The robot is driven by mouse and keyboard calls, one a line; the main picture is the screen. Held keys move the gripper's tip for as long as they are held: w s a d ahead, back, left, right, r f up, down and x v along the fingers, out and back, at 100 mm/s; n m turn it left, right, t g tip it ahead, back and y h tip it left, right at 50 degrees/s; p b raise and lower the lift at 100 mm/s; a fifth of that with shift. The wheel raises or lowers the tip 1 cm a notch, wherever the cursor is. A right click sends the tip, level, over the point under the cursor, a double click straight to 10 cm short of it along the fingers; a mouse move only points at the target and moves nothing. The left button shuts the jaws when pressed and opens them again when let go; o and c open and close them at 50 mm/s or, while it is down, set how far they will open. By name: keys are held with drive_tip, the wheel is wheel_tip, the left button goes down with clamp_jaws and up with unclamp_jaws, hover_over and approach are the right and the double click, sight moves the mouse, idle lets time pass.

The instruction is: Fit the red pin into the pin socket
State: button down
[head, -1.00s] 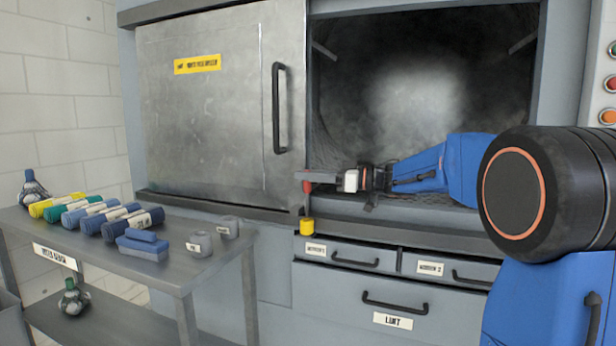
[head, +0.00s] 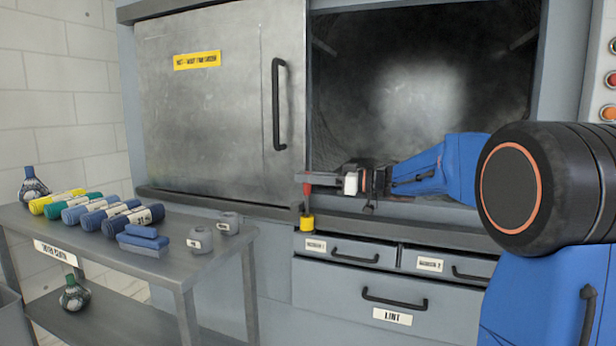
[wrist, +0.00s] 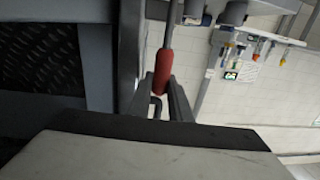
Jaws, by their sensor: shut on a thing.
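My gripper (head: 305,178) is shut on the red pin (head: 307,188), in front of the machine's open chamber. The pin hangs roughly upright from the fingertips in the head view. In the wrist view its red grip (wrist: 163,70) sits between the fingers, with a thin grey shaft leading away. A small yellow piece (head: 306,223), which looks like the pin socket, stands directly below the pin at the machine's front ledge. The pin's lower end is dark and small there, so I cannot tell whether it is in the socket or just above it.
A sliding steel door (head: 205,110) with a black handle stands left of the opening. Labelled drawers (head: 390,290) lie below the ledge. A trolley (head: 185,272) with rolled cloths and grey weights stands at the left.

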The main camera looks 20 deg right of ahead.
drive_tip(key=shift+f, duration=0.9)
drive_tip(key=c, duration=1.6)
unclamp_jaws()
drive_tip(key=shift+f, duration=0.1)
drive_tip(key=shift+o, duration=0.2)
